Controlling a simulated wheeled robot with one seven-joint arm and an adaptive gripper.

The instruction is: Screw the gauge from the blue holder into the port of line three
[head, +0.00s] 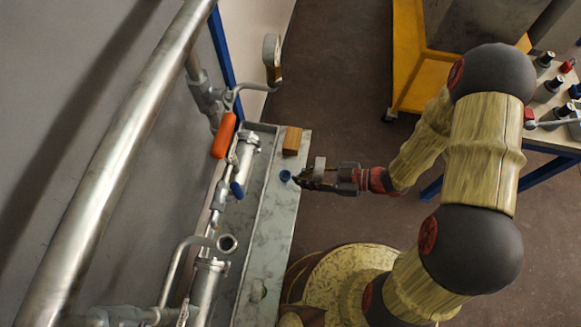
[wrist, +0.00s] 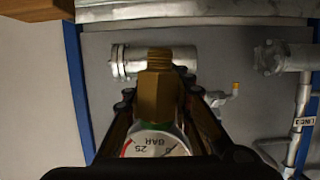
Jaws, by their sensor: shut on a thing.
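My gripper (head: 308,178) is shut on the gauge (wrist: 157,95), above or beside the grey ledge. In the wrist view, the gauge's brass hex and threaded stem point away from me, and its white dial, marked BAR, lies at the bottom between the fingers. The blue holder (head: 286,176) is a small ring on the ledge, just left of the fingertips in the head view. An upturned open pipe end (head: 228,243) stands lower left of my gripper; I cannot tell whether it is line three's port. A label that appears to read LINE 3 (wrist: 305,121) is on a pipe at the right of the wrist view.
The grey ledge (head: 268,225) carries a brown block (head: 292,140). Another gauge (head: 272,58) is mounted above. A thick pipe (head: 120,150) runs along the wall. A yellow cart (head: 408,65) stands behind.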

